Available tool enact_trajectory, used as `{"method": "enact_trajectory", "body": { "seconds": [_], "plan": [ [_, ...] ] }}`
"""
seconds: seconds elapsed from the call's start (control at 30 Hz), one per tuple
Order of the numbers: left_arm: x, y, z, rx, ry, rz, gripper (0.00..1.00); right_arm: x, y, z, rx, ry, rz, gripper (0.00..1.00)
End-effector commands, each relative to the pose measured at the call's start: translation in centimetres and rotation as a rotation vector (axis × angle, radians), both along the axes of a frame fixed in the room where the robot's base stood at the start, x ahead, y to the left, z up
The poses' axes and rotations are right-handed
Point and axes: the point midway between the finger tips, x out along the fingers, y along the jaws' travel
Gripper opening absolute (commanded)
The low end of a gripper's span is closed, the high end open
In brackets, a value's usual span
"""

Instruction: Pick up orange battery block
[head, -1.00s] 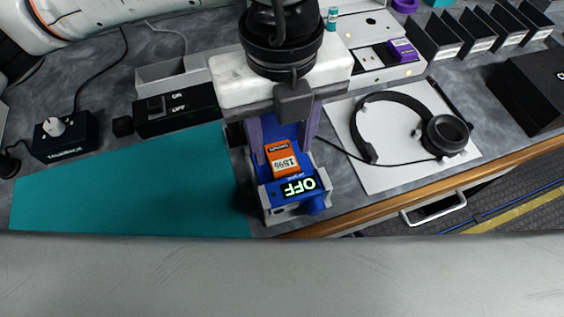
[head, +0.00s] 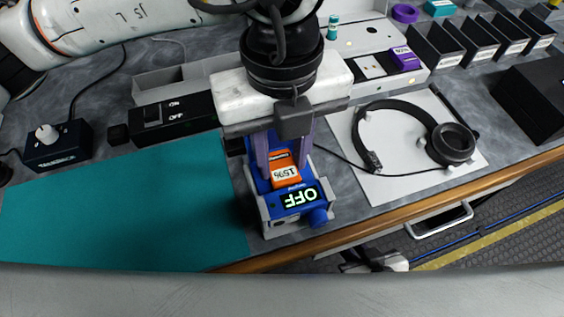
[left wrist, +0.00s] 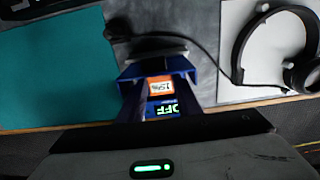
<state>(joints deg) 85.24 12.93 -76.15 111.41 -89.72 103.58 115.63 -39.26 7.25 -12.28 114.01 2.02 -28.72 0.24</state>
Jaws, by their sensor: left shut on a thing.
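The orange battery block (head: 284,170), with a white label reading 15%, sits in the blue and grey device (head: 268,214), whose display reads OFF. My left gripper (head: 282,160) comes down from above with its purple fingers on either side of the block, shut on it. The left wrist view also shows the block (left wrist: 159,86) between the fingers, above the lit display. The block's lower part is hidden in the device. A white and black part, seemingly my right gripper (head: 376,262), shows below the table's front edge; its jaws cannot be made out.
A teal mat (head: 120,215) lies left of the device. Headphones (head: 449,144) rest on a white sheet to the right, with a cable running near the device. A black switch box (head: 175,119) and a white charger with a purple block (head: 404,58) stand behind.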

Motion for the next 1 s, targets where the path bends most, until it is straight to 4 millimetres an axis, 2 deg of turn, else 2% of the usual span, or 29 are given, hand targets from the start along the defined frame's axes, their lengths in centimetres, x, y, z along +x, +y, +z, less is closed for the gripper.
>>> {"method": "enact_trajectory", "body": {
  "seconds": [0.27, 1.0],
  "plan": [
    [0.0, 0.0, 0.8, -0.001, 0.0, 0.0, 0.15, -0.1, -0.1, 0.2, -0.001, 0.004, -0.001, 0.15],
    [0.0, 0.0, 5.3, -0.001, -0.001, 0.0, 0.15, 0.1, 0.0, 2.8, 0.001, -0.003, -0.002, 0.15]
  ]
}}
